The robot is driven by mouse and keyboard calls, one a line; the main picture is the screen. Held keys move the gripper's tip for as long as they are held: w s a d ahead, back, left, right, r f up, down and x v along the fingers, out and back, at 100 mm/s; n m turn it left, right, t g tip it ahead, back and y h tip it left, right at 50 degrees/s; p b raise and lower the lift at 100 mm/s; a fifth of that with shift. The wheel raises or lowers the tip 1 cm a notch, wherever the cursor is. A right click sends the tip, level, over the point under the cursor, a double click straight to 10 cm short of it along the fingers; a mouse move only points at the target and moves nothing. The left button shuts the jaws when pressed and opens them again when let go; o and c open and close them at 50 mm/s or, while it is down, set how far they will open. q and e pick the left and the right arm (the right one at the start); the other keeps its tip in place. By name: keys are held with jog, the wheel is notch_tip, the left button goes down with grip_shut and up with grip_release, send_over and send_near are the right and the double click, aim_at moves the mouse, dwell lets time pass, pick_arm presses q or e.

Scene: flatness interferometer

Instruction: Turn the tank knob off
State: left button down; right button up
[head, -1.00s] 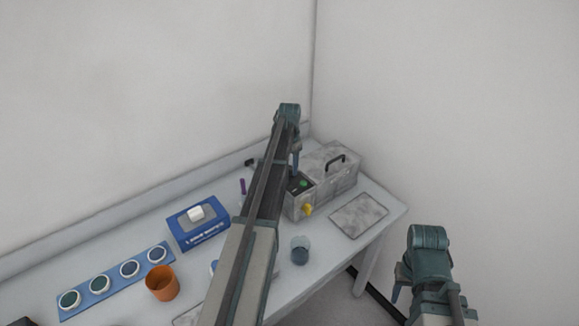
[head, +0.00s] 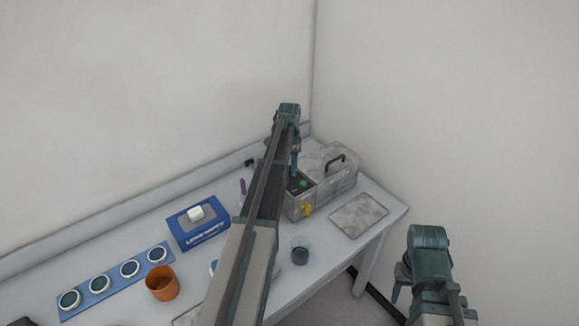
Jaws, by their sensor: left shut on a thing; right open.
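The tank is a mottled grey box (head: 335,180) with a dark handle, at the back right of the table. Its lower left part has a dark top panel with a green spot (head: 303,183) and a yellow tap-like part (head: 306,209) on its front. My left gripper (head: 295,176) points down onto the dark panel, beside the green spot. It is shut on a small part there, which looks like the tank knob; the fingers mostly hide it. My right gripper (head: 398,290) is open and empty, off the table's right side, partly hidden by its own wrist.
A blue box (head: 199,235), an orange cup (head: 162,284), a glass beaker (head: 300,252) and a blue rack (head: 101,299) with several round discs stand on the table. A flat grey plate (head: 358,215) lies in front of the tank. Walls close off the back and right.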

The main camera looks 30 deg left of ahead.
pick_arm(q)
jog(key=shift+c, duration=1.6)
grip_release()
jog(key=shift+r, duration=0.1)
notch_tip(320, 180, up, 14)
jog(key=p, duration=1.3)
jog(key=shift+p, duration=0.4)
jog(key=shift+f, duration=0.2)
jog(key=s+d+f+b, duration=0.3)
jog(key=d, duration=0.4)
jog(key=s+d+f+b, duration=0.3)
jog(key=d, duration=0.4)
jog(key=s+d+f+b, duration=0.3)
jog(key=d, duration=0.4)
jog(key=s+d+f+b, duration=0.4)
jog(key=s+d, duration=0.4)
jog(key=s, duration=0.1)
jog(key=s+d+f+y+b, duration=0.1)
jog(key=s+d+f+b, duration=0.4)
jog(key=s+d, duration=0.3)
jog(key=shift+s+d+n, duration=0.2)
jog(key=shift+s+n, duration=0.2)
jog(key=shift+s, duration=0.7)
